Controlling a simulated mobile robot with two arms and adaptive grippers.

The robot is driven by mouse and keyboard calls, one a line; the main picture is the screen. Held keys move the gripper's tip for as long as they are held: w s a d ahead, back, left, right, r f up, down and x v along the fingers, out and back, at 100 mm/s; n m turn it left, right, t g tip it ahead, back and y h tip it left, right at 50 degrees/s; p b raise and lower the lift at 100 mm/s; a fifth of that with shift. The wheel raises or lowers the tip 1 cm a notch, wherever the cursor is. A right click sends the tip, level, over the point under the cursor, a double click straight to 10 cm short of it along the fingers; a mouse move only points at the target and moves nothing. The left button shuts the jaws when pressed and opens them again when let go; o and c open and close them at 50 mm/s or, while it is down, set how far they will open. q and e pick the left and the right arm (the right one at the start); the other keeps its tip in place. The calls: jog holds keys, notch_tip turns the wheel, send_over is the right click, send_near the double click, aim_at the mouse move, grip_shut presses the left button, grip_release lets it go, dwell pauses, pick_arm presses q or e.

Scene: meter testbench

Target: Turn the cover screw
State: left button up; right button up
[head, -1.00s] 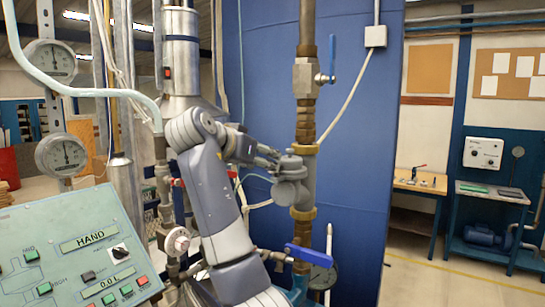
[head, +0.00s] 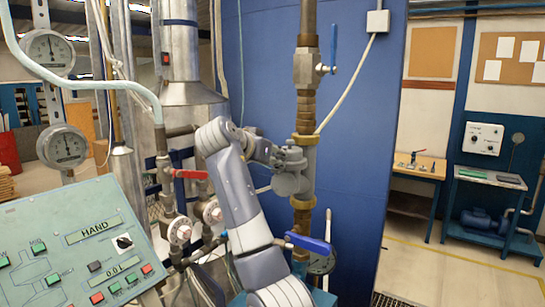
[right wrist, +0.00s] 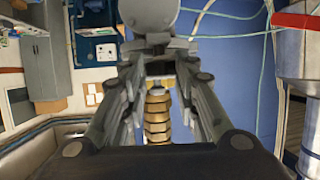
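The grey water meter (head: 290,182) sits in the vertical brass-jointed pipe at the middle of the head view, with a round face and a grey upper part. My right gripper (head: 278,156) reaches it from the left, its fingertips at the upper part. In the right wrist view, the fingers of my right gripper (right wrist: 159,68) stand apart on either side of a grey piece, with the round grey meter part (right wrist: 148,14) just beyond. The cover screw cannot be made out; the fingers hide that spot. Whether they grip it is unclear. My left gripper is out of view.
A blue-handled valve (head: 308,243) lies below the meter, and another valve (head: 307,68) is above. A red-handled valve (head: 188,174) and pipes stand left of my arm. The control panel (head: 75,250) fills the lower left. Free floor lies to the right.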

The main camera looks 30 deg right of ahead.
jog(key=n+t+y+b, duration=0.2)
jog(key=n+t+b, duration=0.1)
jog(key=n+t+y+b, duration=0.1)
jog(key=shift+s+d+r+n+y, duration=0.1)
jog(key=shift+s+d+n+y, duration=0.2)
jog(key=shift+s+d+n, duration=0.1)
jog(key=o, duration=1.1)
jog(key=shift+c, duration=0.2)
jog(key=shift+a, duration=0.1)
jog(key=v, duration=1.2)
